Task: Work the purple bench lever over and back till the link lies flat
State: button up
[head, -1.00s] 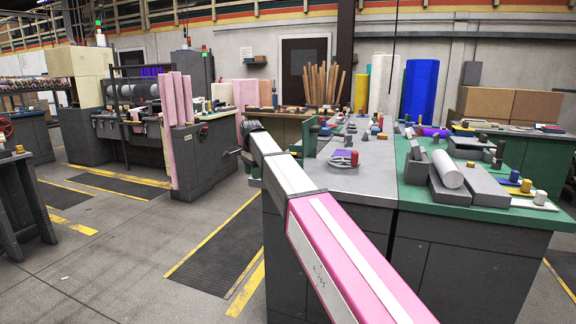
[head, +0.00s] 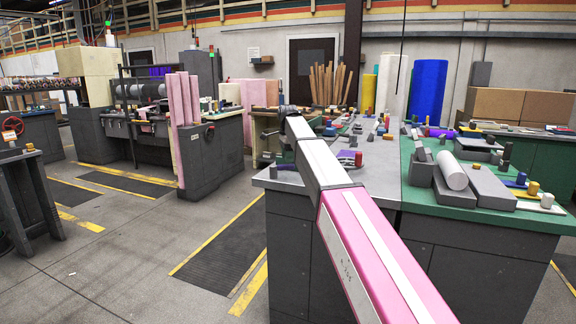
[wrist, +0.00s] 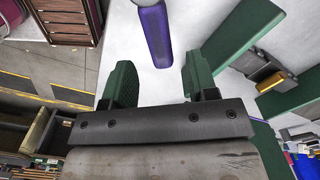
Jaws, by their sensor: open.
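The purple lever (wrist: 154,34) shows in the wrist view as a rounded bar over a pale bench top, its upper end at the picture's top edge. My gripper (wrist: 156,78) is open, with its two green fingers apart. The lever's near end lies ahead of the gap between the fingertips, and nothing is held. A green bar (wrist: 244,36) and a dark and brass-coloured block (wrist: 272,78) are to the right of the fingers; I cannot tell whether either is part of the link. In the head view my arm reaches to the grey bench's far left side, and its end is partly hidden.
The grey-topped bench (head: 382,172) carries several small parts. The green-topped bench (head: 425,210) beside it holds grey blocks and a white roll (head: 451,171). Upright pink rolls (head: 184,125) stand at the left. The floor with a dark mat (head: 222,243) is clear left of the bench.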

jog(key=shift+f, duration=1.85)
grip_shut()
jog(key=shift+w+a+n, duration=0.35)
jog(key=shift+w+n, duration=0.35)
jog(key=shift+n, duration=0.5)
jog(key=shift+w+a+n, duration=0.2)
jog(key=shift+w+n, duration=0.05)
jog(key=shift+n, duration=0.35)
jog(key=shift+w+a+n, duration=0.15)
jog(key=shift+w+n, duration=0.05)
jog(key=shift+n, duration=0.4)
grip_release()
notch_tip(320, 180, up, 11)
